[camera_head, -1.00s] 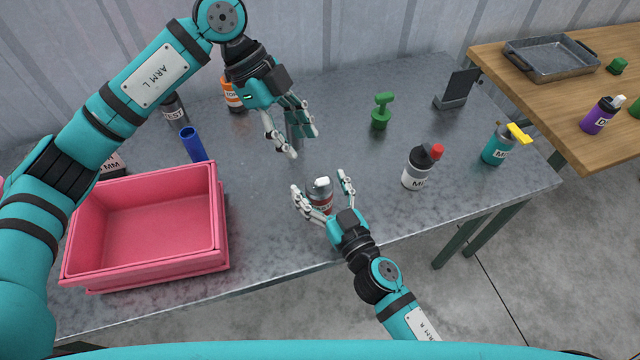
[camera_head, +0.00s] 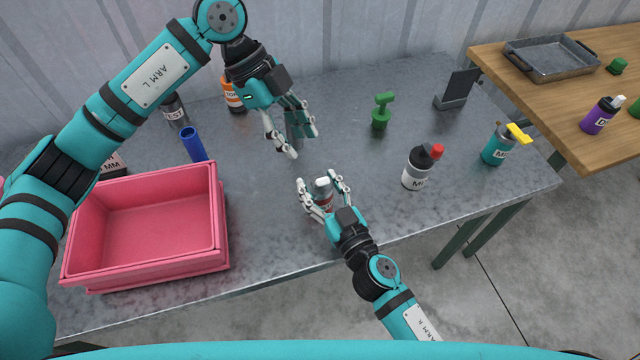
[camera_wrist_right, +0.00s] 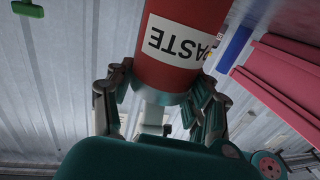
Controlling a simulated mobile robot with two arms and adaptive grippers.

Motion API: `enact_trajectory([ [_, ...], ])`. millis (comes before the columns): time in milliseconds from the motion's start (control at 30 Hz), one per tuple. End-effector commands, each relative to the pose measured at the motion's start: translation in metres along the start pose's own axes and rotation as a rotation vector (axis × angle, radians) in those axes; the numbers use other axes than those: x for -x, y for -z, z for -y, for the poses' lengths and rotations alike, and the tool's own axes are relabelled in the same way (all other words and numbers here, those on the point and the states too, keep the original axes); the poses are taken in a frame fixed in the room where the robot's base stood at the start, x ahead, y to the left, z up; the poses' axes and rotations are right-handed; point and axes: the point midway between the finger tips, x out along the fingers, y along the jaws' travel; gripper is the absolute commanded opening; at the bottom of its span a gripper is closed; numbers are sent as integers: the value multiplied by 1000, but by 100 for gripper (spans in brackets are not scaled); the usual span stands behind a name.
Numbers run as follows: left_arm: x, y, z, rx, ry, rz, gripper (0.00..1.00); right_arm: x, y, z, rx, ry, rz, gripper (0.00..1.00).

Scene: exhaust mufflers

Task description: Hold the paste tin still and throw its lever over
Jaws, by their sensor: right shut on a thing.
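The paste tin (camera_head: 323,199) stands on the grey metal table near its front edge, with a light-coloured top. In the right wrist view the tin (camera_wrist_right: 180,62) is red with a white label reading PASTE. My right gripper (camera_head: 322,188) is shut on the tin, one finger on each side. A pale block-like part, perhaps the lever, shows at the tin's end in the right wrist view (camera_wrist_right: 150,117); which way it lies I cannot tell. My left gripper (camera_head: 303,144) is open above the table, behind the tin and apart from it.
A pink bin (camera_head: 222,235) stands at the left, with a blue cylinder (camera_head: 193,144) behind it. A white bottle with a red cap (camera_head: 418,170), a green object (camera_head: 381,112) and a teal tin with a yellow lever (camera_head: 498,146) stand to the right.

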Motion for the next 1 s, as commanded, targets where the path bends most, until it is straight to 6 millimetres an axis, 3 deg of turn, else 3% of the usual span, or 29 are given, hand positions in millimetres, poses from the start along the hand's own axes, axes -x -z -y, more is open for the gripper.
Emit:
enact_trajectory([
  [367,0,0,0,0,0,0,38,0,0,0,0,0,0,17],
  [467,0,3,0,-20,-3,8,25,0,0,0,0,0,0,17],
  [667,-7,38,-2,-295,-63,125,0,0,0,0,0,0,0,17],
  [800,-15,58,-9,-540,-141,247,0,0,0,0,0,0,0,17],
  [1000,-20,66,-16,-734,-229,353,0,0,0,0,0,0,0,17],
])
